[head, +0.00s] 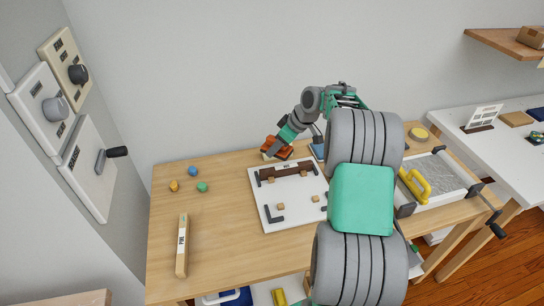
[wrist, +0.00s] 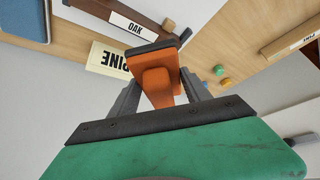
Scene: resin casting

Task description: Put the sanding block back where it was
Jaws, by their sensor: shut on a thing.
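The sanding block is orange with a dark face, and it shows in the wrist view (wrist: 155,68) between my fingers. My gripper (wrist: 157,90) is shut on its orange grip. In the head view the orange block (head: 275,146) is at the back of the wooden table, just behind the white board. My gripper (head: 282,141) reaches down to it there from the right. I cannot tell whether the block touches the tabletop.
The white board (head: 285,195) carries a dark OAK bar (head: 287,172), small wooden cubes and black corner stops. A blue pad (head: 318,150) lies right of the block. Coloured pieces (head: 193,171) and a pale bar (head: 182,245) lie left. A grey tray (head: 440,178) stands right.

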